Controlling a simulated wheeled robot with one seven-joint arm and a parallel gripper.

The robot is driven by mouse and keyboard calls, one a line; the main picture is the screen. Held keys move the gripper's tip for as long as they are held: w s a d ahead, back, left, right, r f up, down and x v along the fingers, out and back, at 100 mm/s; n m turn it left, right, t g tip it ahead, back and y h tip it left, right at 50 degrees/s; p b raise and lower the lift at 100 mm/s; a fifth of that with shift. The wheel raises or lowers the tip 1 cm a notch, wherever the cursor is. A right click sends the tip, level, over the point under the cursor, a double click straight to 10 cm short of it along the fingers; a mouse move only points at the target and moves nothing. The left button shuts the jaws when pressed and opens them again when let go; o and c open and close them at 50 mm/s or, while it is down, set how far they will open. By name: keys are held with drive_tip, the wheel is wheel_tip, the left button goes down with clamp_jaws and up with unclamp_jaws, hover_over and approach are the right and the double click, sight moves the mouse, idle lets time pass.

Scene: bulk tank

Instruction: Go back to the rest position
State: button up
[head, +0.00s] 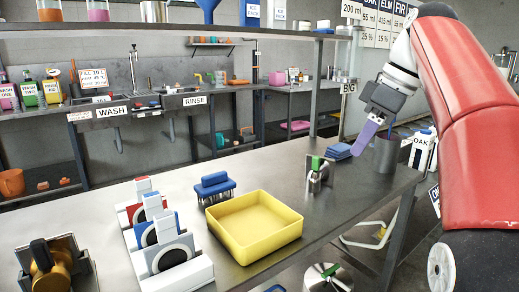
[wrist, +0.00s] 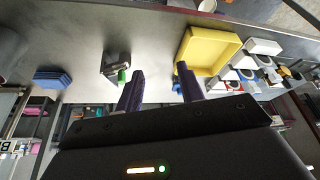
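My gripper (head: 367,134) hangs at the end of the red arm over the right end of the steel table, fingers pointing down. In the wrist view my gripper (wrist: 160,78) shows two purple fingers standing well apart with nothing between them. It is above the table and touches nothing that I can see. A small metal piece with a green top (head: 316,174) stands on the table to the left of the fingers. A stack of blue cloths (head: 339,151) lies behind, and a grey metal cup (head: 386,155) stands to the right, near the gripper.
A yellow tray (head: 291,235), a blue brush (head: 215,187) and several white blocks with dials (head: 172,258) occupy the table's middle and left. An overhead shelf (head: 150,28) crosses above. The table is bare at its back left.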

drive_tip(key=s+a+f+m+t+h, duration=0.1)
drive_tip(key=s+a+f+m+h, duration=0.1)
drive_tip(key=s+f+m, duration=0.3)
drive_tip(key=s+a+f+m+t+h, duration=0.1)
drive_tip(key=s+f+m, duration=0.5)
drive_tip(key=s+f, duration=0.8)
wheel_tip(320, 180, down, 8)
drive_tip(key=shift+a+f+m+t+h, duration=0.3)
drive_tip(key=shift+a+t+h, duration=0.1)
drive_tip(key=shift+a+t, duration=0.2)
drive_tip(key=shift+s, duration=0.1)
